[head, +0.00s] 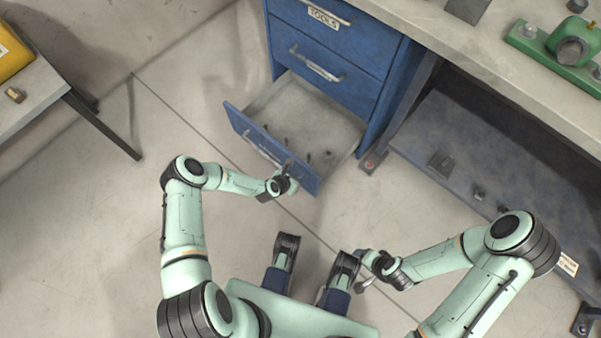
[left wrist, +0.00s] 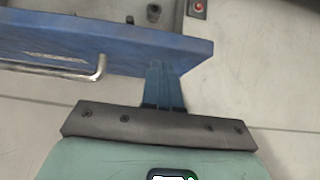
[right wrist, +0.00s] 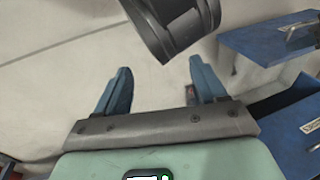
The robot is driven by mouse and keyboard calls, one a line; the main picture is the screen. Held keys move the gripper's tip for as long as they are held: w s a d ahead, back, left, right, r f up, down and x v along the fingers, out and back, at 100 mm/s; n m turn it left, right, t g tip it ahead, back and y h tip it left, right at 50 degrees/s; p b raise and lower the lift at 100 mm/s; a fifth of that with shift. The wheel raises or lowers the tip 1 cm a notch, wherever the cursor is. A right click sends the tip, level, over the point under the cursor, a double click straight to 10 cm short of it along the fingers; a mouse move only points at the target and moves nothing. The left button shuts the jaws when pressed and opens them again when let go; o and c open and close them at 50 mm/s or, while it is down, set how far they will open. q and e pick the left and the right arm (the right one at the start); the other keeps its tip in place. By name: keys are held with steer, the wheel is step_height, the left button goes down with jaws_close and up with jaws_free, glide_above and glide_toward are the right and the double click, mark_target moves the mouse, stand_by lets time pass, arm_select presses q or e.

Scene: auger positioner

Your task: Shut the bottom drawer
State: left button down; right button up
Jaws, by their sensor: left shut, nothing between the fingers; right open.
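The bottom drawer (head: 318,112) of the blue tool cabinet stands pulled out, with several small dark items inside. Its blue front (head: 245,125) bears a metal handle (left wrist: 98,70). My left gripper (head: 288,170) is at the outside of the drawer front, near its right end. In the left wrist view, its closed blue fingers (left wrist: 161,72) overlap the front to the right of the handle; whether they touch it I cannot tell. My right gripper (right wrist: 160,65) is open and empty, low over the floor beside my base, away from the drawer.
The upper drawers (head: 325,60) are closed. A grey workbench (head: 460,55) with a green vise (head: 570,48) extends right, above a lower shelf (head: 480,150) holding small parts. A side table (head: 30,100) stands at left. The floor between my base and the drawer is clear.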

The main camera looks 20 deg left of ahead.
arm_select(q)
steer(key=shift+w+d, duration=0.3)
steer(key=shift+w, duration=0.5)
arm_select(e)
steer(key=shift+w+d+f, duration=0.1)
steer(key=shift+w+f, duration=0.05)
steer(key=shift+w, duration=0.1)
